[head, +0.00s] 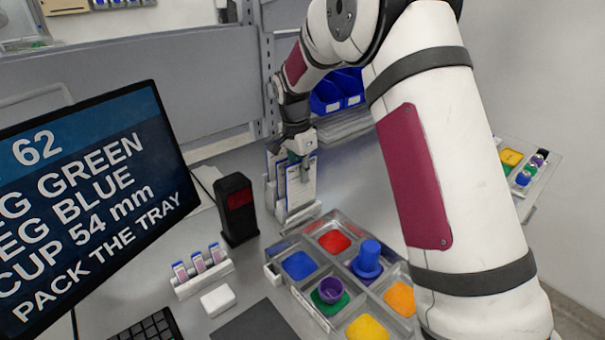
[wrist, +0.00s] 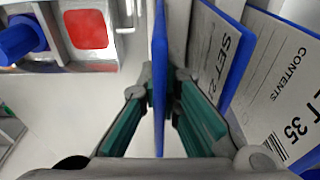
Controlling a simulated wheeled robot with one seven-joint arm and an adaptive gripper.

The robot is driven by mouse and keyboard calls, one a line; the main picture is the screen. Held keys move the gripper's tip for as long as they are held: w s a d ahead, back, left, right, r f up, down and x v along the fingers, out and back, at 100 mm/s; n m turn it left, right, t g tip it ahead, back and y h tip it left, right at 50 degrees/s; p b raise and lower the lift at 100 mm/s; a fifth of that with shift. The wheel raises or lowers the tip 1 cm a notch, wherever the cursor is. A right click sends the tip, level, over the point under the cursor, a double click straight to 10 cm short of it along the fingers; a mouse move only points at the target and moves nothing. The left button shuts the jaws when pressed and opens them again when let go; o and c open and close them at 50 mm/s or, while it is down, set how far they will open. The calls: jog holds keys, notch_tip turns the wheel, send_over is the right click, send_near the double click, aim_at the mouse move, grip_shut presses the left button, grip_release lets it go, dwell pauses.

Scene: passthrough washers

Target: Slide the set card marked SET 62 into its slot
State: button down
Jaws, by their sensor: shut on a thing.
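My gripper (head: 303,170) is at the card rack (head: 295,220) in the head view. In the wrist view its teal fingers (wrist: 162,115) are shut on a card with a blue edge (wrist: 159,60), seen edge-on. The held card's marking is hidden there, and in the head view the print on the cards (head: 301,188) is too small to read. Right of the held card stand a card marked SET with a partly covered number (wrist: 212,55) and a card ending in 35 (wrist: 283,85). I cannot tell which slot belongs to SET 62.
A grey tray (head: 318,232) with coloured compartments stands in front of the rack; it holds a blue peg (head: 369,258) and a purple cup (head: 330,290). A black device (head: 237,208) stands left of the rack. A monitor (head: 90,210) showing 62 is at left.

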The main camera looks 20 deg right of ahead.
jog(key=shift+f+b, duration=0.45)
jog(key=shift+f, duration=1.65)
dwell(0.5)
jog(key=c, duration=1.7)
grip_release()
jog(key=shift+o, duration=0.2)
jog(key=o, duration=0.5)
jog(key=shift+r, duration=0.1)
jog(key=shift+w+r, duration=0.1)
jog(key=shift+r, duration=1.45)
jog(key=shift+r+p, duration=0.4)
jog(key=shift+r, duration=2.5)
